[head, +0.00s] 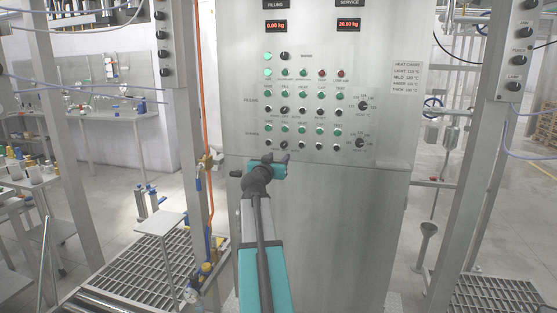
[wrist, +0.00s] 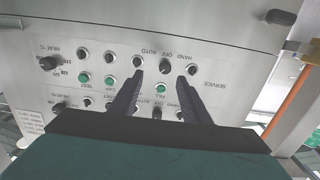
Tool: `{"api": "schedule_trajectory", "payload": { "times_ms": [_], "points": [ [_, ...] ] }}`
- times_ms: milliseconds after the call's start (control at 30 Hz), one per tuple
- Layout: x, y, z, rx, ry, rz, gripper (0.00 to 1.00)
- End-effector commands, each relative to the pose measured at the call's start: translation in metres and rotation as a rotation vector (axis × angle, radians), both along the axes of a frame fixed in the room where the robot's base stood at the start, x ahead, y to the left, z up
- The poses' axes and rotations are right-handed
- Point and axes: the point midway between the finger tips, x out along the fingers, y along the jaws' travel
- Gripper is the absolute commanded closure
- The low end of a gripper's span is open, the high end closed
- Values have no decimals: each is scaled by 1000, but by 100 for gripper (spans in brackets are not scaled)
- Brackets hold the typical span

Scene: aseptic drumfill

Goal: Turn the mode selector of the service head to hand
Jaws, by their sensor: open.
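The service head's mode selector is a small black knob (wrist: 165,65) under the HAND, OFF and AUTO labels, upside down in the wrist view. In the head view it is the dark knob (head: 284,145) in the bottom SERVICE row. Which label it points at is too small to tell. My gripper (head: 277,158) is open and empty in front of the panel, just below that row. In the wrist view the two dark fingers (wrist: 160,75) point at the panel, and the selector shows between and slightly beyond their tips. I see no contact.
The steel cabinet panel (head: 310,190) carries several buttons and lamps close around the selector. A similar dark selector (head: 284,110) sits in the FILLING row above. A rotary knob (head: 360,143) is at the row's right end. An orange pipe (head: 203,90) runs up left of the cabinet.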

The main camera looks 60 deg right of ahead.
Motion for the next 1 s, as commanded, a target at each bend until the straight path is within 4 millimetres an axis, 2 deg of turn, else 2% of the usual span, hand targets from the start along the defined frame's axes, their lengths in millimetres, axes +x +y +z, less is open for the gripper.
{"api": "schedule_trajectory", "payload": {
  "times_ms": [1000],
  "points": [
    [-15, 45, 0, -1, -1, 0, 57]
  ]
}}
